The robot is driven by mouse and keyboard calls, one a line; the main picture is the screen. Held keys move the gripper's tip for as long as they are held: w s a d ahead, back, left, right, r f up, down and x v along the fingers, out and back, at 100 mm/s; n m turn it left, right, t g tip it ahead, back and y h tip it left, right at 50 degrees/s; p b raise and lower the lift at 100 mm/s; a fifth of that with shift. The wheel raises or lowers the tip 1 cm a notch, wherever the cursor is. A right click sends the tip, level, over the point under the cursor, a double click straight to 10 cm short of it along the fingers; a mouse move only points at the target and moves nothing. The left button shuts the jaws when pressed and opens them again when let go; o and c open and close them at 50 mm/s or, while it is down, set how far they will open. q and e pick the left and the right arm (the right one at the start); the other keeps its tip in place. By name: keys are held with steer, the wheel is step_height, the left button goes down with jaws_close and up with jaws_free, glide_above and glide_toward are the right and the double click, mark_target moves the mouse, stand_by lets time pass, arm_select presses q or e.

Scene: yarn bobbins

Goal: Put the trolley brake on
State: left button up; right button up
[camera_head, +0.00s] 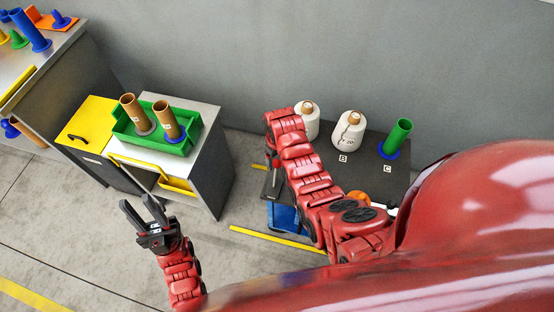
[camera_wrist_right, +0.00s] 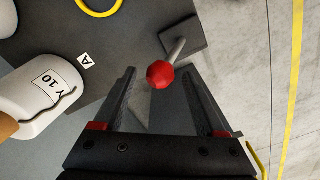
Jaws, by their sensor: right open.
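The trolley (camera_head: 385,180) has a dark top and stands at the right in the head view; its top also shows in the right wrist view (camera_wrist_right: 125,50). A lever with a red knob (camera_wrist_right: 160,75) stands on a dark plate (camera_wrist_right: 184,40) by the trolley's edge. My right gripper (camera_wrist_right: 158,82) is open, with the red knob between its fingertips in the picture; I cannot tell whether they touch. In the head view it is mostly hidden beside my arm, and the knob cannot be made out. My left gripper (camera_head: 139,201) is open and empty above the floor.
White bobbins (camera_head: 348,130) and a green tube (camera_head: 397,136) stand on the trolley, one bobbin (camera_wrist_right: 38,95) close beside my right gripper. A yellow ring (camera_wrist_right: 98,5) is on its top. A green tray (camera_head: 155,128) with brown tubes sits on a cabinet at left. Floor between is clear.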

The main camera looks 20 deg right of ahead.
steer(key=shift+f, duration=0.3)
jaws_close()
stand_by(0.3)
stand_by(1.1)
